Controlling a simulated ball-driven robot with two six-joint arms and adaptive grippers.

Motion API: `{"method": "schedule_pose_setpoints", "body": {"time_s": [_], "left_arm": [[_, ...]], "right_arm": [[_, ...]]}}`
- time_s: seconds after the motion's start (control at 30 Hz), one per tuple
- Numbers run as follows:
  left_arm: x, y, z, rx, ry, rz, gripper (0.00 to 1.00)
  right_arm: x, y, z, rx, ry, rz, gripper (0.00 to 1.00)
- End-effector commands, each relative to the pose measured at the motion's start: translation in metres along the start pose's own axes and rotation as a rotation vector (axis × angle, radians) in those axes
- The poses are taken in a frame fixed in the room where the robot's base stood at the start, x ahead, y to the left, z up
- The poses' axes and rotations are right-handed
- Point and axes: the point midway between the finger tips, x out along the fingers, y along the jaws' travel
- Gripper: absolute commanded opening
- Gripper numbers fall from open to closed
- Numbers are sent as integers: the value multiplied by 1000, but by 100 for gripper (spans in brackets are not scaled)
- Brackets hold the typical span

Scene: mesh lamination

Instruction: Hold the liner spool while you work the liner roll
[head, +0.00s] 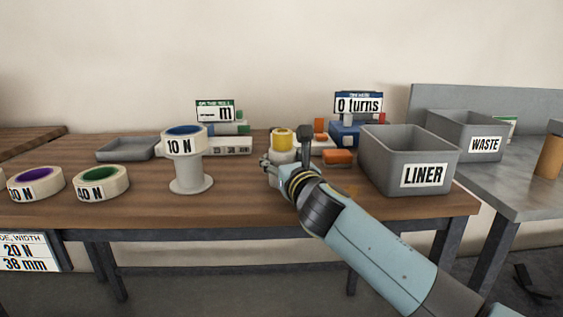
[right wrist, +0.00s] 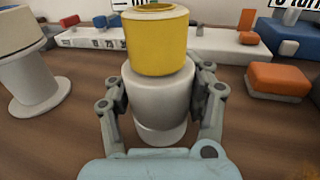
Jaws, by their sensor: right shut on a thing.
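A white cylindrical spool (right wrist: 160,100) with a yellow roll (right wrist: 160,42) on its top stands upright on the wooden table, in the middle of the head view. I take it for the liner spool, but no label on it is readable. My right gripper (right wrist: 161,80) is shut on its white body, one finger on each side, below the yellow part. In the head view the yellow roll (head: 282,138) shows above the gripper, which hides much of the white body. A grey bin marked LINER (head: 380,165) stands to its right. My left gripper is not in view.
A white stand (head: 190,178) bears a roll marked 10 N (head: 184,140). Rolls with purple (head: 36,184) and green (head: 101,183) cores lie at left. An orange block (head: 338,157) lies right of the spool, near a "0 turns" counter (head: 358,103). A WASTE bin (head: 486,145) stands behind.

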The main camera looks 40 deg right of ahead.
Motion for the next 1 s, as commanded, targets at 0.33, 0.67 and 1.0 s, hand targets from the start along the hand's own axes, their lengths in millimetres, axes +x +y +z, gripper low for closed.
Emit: {"method": "schedule_pose_setpoints", "body": {"time_s": [0.33,0.67,1.0], "left_arm": [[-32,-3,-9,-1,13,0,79],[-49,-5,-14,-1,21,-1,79],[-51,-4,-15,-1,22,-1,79]], "right_arm": [[0,0,48,1,-6,0,0],[-31,-70,88,-11,-2,3,0],[-46,-104,109,-3,-2,1,0]]}}
